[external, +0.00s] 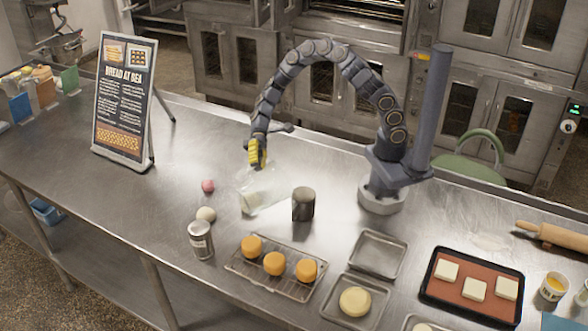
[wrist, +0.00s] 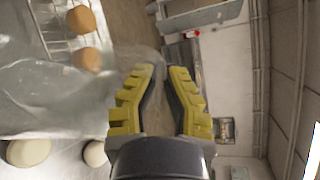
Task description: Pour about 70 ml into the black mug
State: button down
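The black mug (external: 303,204) stands upright on the steel table, just right of a clear jug (external: 264,190). The jug is see-through and tilted, its upper part leaning right toward the mug; a pale patch shows low on its left. My gripper (external: 257,160), with yellow fingers, is at the jug's upper left and appears shut on it. In the wrist view my fingers (wrist: 160,75) close around a clear part of the jug (wrist: 70,100), which fills the left. The mug cannot be made out there. Whether liquid is flowing cannot be told.
A can (external: 201,240), a beige ball (external: 206,214) and a pink ball (external: 208,186) are left of the jug. A rack (external: 240,268) with orange cakes is in front. An empty tray (external: 378,254) lies right of the mug. A sign (external: 124,105) stands at left.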

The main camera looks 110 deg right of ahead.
aim_at(266, 157)
jog(key=shift+s+r, duration=0.15)
jog(key=shift+r, duration=0.05)
jog(key=shift+s+r+n, duration=0.45)
jog(key=shift+s+n, duration=0.05)
jog(key=shift+s, duration=0.05)
jog(key=shift+s+r+n+t+y, duration=0.15)
jog(key=shift+s+n+t+y, duration=0.15)
jog(key=shift+s, duration=0.3)
jog(key=shift+s+r+n+b, duration=0.25)
jog(key=shift+s+n+b, duration=0.05)
jog(key=shift+s, duration=0.45)
dwell(0.8)
jog(key=shift+s+r, duration=0.15)
jog(key=shift+r, duration=0.05)
dwell(0.6)
jog(key=w+f+m, duration=0.1)
jog(key=w, duration=0.1)
jog(key=w+f, duration=0.1)
jog(key=w+f+m, duration=0.1)
jog(key=w, duration=0.1)
jog(key=shift+w+f+m+g, duration=0.2)
jog(key=shift+w+m+g, duration=0.1)
jog(key=shift+w+g, duration=0.1)
jog(key=shift+w+f+m+h, duration=0.4)
jog(key=shift+w+f+h, duration=0.05)
jog(key=shift+f+h, duration=0.05)
jog(key=shift+f, duration=0.1)
dwell(1.1)
